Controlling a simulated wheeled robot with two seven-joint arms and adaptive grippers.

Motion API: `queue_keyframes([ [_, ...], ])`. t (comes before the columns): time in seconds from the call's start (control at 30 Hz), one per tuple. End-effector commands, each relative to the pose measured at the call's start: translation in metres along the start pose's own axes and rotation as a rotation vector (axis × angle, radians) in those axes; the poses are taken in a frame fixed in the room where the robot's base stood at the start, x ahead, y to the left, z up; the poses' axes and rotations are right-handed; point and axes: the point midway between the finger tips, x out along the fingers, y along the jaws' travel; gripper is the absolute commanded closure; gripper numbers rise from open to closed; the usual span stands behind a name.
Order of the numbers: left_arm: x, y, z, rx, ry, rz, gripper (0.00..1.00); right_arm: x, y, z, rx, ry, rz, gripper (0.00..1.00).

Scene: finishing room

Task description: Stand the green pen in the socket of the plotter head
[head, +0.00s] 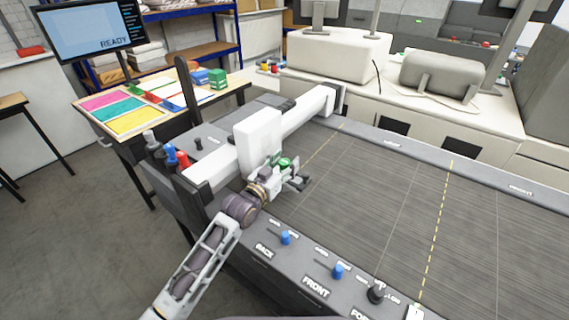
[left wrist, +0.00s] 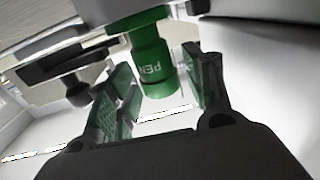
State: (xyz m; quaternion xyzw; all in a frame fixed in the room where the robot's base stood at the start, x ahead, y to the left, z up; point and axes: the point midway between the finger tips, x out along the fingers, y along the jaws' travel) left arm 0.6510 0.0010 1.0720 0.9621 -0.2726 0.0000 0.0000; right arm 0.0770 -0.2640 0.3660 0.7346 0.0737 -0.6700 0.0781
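The green pen (left wrist: 152,62) shows close up in the left wrist view, its printed barrel between my left gripper's (left wrist: 163,92) two fingers. Slim gaps show on both sides, so the fingers are open around it and apart from it. In the head view the green pen (head: 284,162) is a small green spot beside the white plotter head (head: 258,138), just behind my left gripper (head: 298,180). The pen appears to be at the head's socket; the socket itself is mostly hidden, so I cannot tell how deeply it sits. My right gripper is not in view.
Other pens, including a blue pen (head: 171,152) and a red pen (head: 183,158), stand at the plotter's left end. A white gantry beam (head: 305,113) crosses behind the head. The dark plotter bed (head: 400,220) is clear.

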Motion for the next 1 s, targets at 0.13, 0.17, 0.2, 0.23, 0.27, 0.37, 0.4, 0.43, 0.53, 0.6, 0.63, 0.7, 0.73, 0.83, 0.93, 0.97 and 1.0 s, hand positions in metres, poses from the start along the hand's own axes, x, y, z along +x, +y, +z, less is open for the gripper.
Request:
queue_keyframes([
  [0.13,0.0,0.0,0.0,0.0,0.0,0.0,0.44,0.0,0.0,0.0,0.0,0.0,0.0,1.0],
  [0.17,0.0,0.0,0.0,0.0,0.0,0.0,0.44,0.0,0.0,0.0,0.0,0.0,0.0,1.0],
  [0.2,0.0,0.0,0.0,0.0,0.0,0.0,0.44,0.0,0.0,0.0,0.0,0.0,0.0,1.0],
  [0.23,0.0,0.0,0.0,0.0,0.0,0.0,0.44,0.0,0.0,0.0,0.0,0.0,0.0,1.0],
  [0.27,0.0,0.0,0.0,0.0,0.0,0.0,0.44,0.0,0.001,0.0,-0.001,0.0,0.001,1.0],
  [0.37,-0.001,0.0,0.0,0.0,-0.001,0.0,0.44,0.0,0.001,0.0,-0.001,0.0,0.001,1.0],
  [0.4,-0.002,0.0,0.0,0.0,-0.001,0.0,0.44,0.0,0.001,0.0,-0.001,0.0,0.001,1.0],
  [0.43,-0.002,0.0,0.0,0.0,-0.001,0.0,0.44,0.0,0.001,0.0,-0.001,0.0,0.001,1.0],
  [0.53,-0.006,0.0,0.001,0.0,-0.001,0.0,0.44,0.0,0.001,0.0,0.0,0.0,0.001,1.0],
  [0.6,-0.01,0.0,0.001,0.0,-0.002,-0.001,0.44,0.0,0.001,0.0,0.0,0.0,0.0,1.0],
  [0.63,-0.013,-0.001,0.001,0.0,-0.002,-0.001,0.44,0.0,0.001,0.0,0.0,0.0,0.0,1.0],
  [0.7,-0.018,0.0,0.001,0.0,-0.001,0.0,0.44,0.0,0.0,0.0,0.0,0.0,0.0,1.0],
  [0.73,-0.021,0.0,0.001,-0.001,-0.001,-0.001,0.44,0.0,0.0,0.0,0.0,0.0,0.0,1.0],
  [0.83,-0.03,0.0,0.001,0.0,-0.001,0.0,0.44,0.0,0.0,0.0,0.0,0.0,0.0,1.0],
  [0.93,-0.04,0.0,0.001,0.0,-0.001,-0.001,0.44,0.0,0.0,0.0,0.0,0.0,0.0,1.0],
  [0.97,-0.043,-0.001,0.001,0.0,-0.001,-0.001,0.44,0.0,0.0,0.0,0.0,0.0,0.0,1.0],
  [1.0,-0.048,0.0,0.001,0.0,-0.002,-0.001,0.44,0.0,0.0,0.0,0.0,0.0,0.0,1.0],
])
